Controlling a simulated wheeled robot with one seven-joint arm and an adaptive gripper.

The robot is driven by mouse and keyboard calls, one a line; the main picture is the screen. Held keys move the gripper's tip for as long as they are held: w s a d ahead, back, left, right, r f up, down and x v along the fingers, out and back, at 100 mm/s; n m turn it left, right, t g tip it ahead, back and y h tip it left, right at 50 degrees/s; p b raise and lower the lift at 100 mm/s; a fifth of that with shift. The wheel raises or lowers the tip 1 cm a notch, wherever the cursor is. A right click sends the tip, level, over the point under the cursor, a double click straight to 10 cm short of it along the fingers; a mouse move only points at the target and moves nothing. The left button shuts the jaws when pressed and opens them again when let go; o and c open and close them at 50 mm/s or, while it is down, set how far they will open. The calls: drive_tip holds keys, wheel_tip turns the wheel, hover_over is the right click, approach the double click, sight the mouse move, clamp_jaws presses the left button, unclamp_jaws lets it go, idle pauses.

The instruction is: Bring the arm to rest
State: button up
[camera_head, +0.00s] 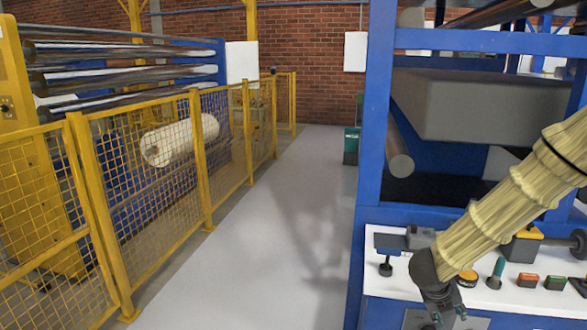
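My arm reaches in from the right edge of the head view, in a pale ribbed sleeve. It slants down to the left across the white bench panel (382,278). My gripper (445,317) hangs at its lower end, pointing down, in front of the panel near the bottom edge of the view. The fingers are small and dark here, and I cannot tell whether they are open or shut. I see nothing clearly held in them.
A blue machine frame (375,130) rises behind. A yellow mesh fence (150,180) lines the left. The grey aisle (285,210) is clear.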

drive_tip(key=s+a+f+n+t+y+p, duration=0.1)
drive_tip(key=s+a+f+n, duration=0.2)
drive_tip(key=s+f+n, duration=0.5)
drive_tip(key=s+a+f+n+y+p, duration=0.1)
drive_tip(key=s+a+f+n, duration=0.25)
drive_tip(key=f+n, duration=0.7)
drive_tip(key=s+a+f+n+g+y, duration=0.1)
drive_tip(key=s+a+f+n, duration=0.1)
drive_tip(key=s+n, duration=0.3)
drive_tip(key=s+a+f+n+g+y+p, duration=0.1)
drive_tip(key=s+a+f+n, duration=0.2)
drive_tip(key=s+n, duration=0.3)
drive_tip(key=s+a+f+n+g+y+p, duration=0.1)
drive_tip(key=s+a+f+n+y, duration=0.1)
drive_tip(key=s+n, duration=0.4)
drive_tip(key=s+a+f, duration=0.1)
drive_tip(key=s+a, duration=0.1)
drive_tip(key=s, duration=0.3)
drive_tip(key=shift+s+a+f+g, duration=0.2)
drive_tip(key=shift+s+g, duration=0.1)
drive_tip(key=shift+s, duration=0.05)
